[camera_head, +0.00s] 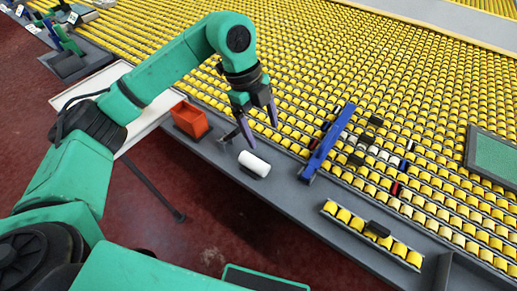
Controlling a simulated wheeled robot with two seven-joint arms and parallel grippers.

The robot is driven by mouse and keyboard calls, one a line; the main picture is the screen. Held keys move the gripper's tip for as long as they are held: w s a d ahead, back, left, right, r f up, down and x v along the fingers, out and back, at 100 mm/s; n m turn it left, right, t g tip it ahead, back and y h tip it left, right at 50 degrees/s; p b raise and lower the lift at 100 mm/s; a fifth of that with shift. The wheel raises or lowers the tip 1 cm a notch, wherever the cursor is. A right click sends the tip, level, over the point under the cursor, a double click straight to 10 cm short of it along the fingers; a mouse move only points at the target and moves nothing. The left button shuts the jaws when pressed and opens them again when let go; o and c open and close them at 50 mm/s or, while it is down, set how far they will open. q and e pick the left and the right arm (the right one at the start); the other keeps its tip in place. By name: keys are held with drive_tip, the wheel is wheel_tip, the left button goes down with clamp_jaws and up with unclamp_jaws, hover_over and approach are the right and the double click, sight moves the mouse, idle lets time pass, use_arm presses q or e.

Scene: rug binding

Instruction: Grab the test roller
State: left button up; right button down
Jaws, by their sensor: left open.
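A white roller (254,163), likely the test roller, lies on the grey front ledge of the table, with a dark piece under or beside it. My left gripper (262,133) is open and points down, just above and behind the white roller. Its two dark fingers are apart, with nothing between them; one fingertip comes close to the roller in the picture, and I cannot tell if they touch. My right gripper is not in view.
An orange-red box (190,120) stands left of the roller. A blue bar (328,143) stands to its right. A strip of yellow rollers (371,234) lies on the ledge (330,205). Yellow rollers cover the table; a green panel (494,156) is at right.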

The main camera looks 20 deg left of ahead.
use_arm(q)
drive_tip(key=n+y, duration=0.1)
drive_tip(key=y, duration=0.1)
approach(253, 160)
wheel_tip(253, 160, down, 3)
drive_tip(key=shift+s+d+r+p, duration=0.1)
drive_tip(key=shift+r+p, duration=0.1)
drive_tip(key=shift+p, duration=0.75)
drive_tip(key=f, duration=0.2)
drive_tip(key=f+p, duration=0.1)
drive_tip(key=f, duration=0.1)
drive_tip(key=f+p, duration=0.1)
drive_tip(key=f, duration=0.2)
drive_tip(key=shift+d, duration=0.35)
drive_tip(key=shift+f, duration=0.25)
clamp_jaws()
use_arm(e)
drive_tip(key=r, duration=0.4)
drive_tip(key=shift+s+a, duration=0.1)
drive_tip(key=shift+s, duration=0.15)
